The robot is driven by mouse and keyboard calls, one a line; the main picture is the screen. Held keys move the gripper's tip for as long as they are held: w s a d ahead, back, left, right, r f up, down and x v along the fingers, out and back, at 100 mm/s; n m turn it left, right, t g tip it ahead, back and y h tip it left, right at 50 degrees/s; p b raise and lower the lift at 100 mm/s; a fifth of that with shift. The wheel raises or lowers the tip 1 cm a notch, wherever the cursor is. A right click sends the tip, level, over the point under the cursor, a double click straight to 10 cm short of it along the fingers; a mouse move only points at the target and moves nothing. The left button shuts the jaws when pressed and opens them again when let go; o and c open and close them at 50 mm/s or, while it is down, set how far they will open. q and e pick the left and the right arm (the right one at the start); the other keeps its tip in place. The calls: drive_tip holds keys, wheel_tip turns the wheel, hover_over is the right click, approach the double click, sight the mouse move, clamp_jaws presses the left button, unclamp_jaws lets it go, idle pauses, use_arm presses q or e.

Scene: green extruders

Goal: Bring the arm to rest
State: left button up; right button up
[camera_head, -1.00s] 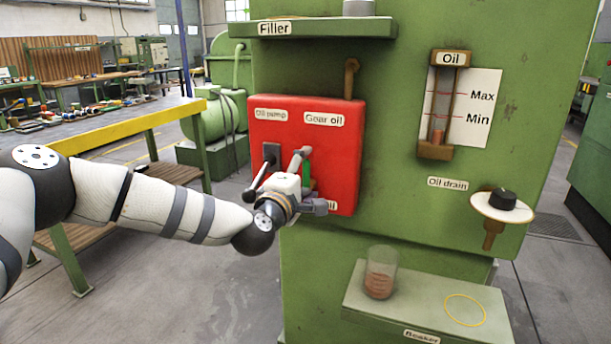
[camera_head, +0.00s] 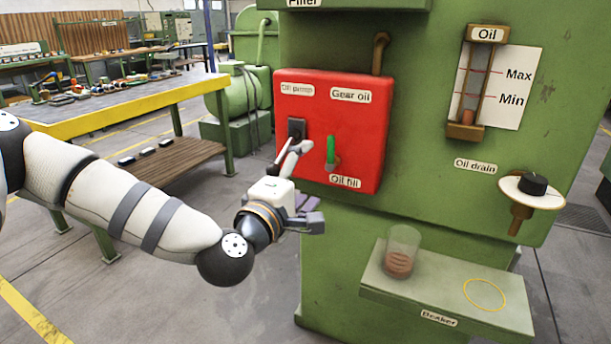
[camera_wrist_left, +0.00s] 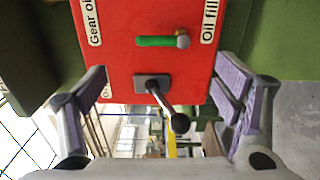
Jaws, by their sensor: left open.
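My left gripper (camera_head: 308,186) is open in front of the lower left of the red panel (camera_head: 366,125). In the head view it partly covers the black pump lever. In the left wrist view the gripper's two purple-padded fingers (camera_wrist_left: 165,95) stand wide apart. The pump lever (camera_wrist_left: 160,100) with its dark ball end shows between them, and nothing is held. The green-handled Oil fill valve (camera_head: 331,151) is on the panel right of the gripper, and it also shows in the left wrist view (camera_wrist_left: 160,41). My right gripper is not in view.
The green machine (camera_head: 425,190) fills the right side. A beaker (camera_head: 402,250) with reddish liquid stands on the low shelf (camera_head: 440,300) beside a yellow ring. The drain valve (camera_head: 531,190) juts out at right. A workbench (camera_head: 110,105) is at back left. Floor below the arm is clear.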

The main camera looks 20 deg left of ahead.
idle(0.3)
use_arm(q)
drive_tip(key=s+d+f+m+g+h+p, duration=0.1)
drive_tip(key=s+d+f+m+g, duration=0.25)
drive_tip(key=s+f, duration=0.45)
drive_tip(key=s+d+f+m+g+h+p, duration=0.1)
drive_tip(key=s+d+f+m+g+p, duration=0.2)
drive_tip(key=s+f, duration=0.45)
drive_tip(key=s+d+f+m+g+h, duration=0.25)
drive_tip(key=s+f+m+g, duration=0.2)
drive_tip(key=s+f, duration=0.35)
drive_tip(key=s+a+f+m+g+y+p, duration=0.1)
drive_tip(key=s+a+m+g, duration=0.1)
drive_tip(key=s, duration=0.7)
drive_tip(key=s+a+f+m+g+y+p, duration=0.1)
drive_tip(key=s+a+g, duration=0.3)
drive_tip(key=s, duration=0.5)
drive_tip(key=s+a+f+m+g+y, duration=0.1)
drive_tip(key=s+a+m+g+y, duration=0.2)
drive_tip(key=s, duration=0.6)
drive_tip(key=shift+s+a+f+g+p, duration=0.25)
drive_tip(key=shift+s+a+g+p, duration=0.05)
drive_tip(key=shift+a+p, duration=0.1)
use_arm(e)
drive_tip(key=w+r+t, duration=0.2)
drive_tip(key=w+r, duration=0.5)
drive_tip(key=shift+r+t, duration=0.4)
